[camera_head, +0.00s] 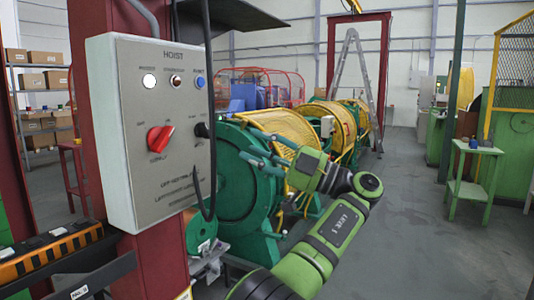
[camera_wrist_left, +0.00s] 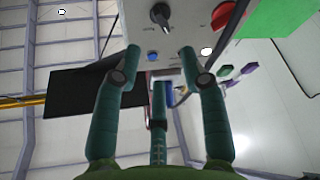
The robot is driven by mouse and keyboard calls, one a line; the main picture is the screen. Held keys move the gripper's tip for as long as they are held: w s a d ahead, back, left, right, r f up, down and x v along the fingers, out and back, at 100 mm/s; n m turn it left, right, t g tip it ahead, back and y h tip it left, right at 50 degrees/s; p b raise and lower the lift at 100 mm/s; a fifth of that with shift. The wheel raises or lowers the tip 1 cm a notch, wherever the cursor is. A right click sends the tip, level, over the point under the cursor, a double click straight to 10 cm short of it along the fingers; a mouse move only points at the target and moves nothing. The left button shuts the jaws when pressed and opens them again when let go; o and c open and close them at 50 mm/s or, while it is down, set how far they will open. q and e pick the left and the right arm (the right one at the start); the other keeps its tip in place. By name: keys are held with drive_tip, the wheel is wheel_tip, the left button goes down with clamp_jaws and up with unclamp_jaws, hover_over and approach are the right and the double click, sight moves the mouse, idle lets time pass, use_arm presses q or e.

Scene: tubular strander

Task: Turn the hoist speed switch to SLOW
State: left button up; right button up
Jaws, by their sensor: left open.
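The grey HOIST control box (camera_head: 150,150) is mounted on a red post at the left. A red rotary switch (camera_head: 160,138) sits on its left side and a small black knob (camera_head: 201,130) near its right edge. The labels are too small to tell which one sets the speed. The wrist view shows the black knob (camera_wrist_left: 160,15) and the red switch (camera_wrist_left: 222,14) close up. My left gripper (camera_head: 250,147) is open and empty, to the right of the box and apart from it. Its teal fingers (camera_wrist_left: 160,62) show below the black knob in the wrist view.
Green and yellow strander drums (camera_head: 315,118) stand behind my arm.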

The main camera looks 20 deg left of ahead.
use_arm(q)
drive_tip(key=shift+v, duration=1.05)
drive_tip(key=shift+s+f, duration=0.1)
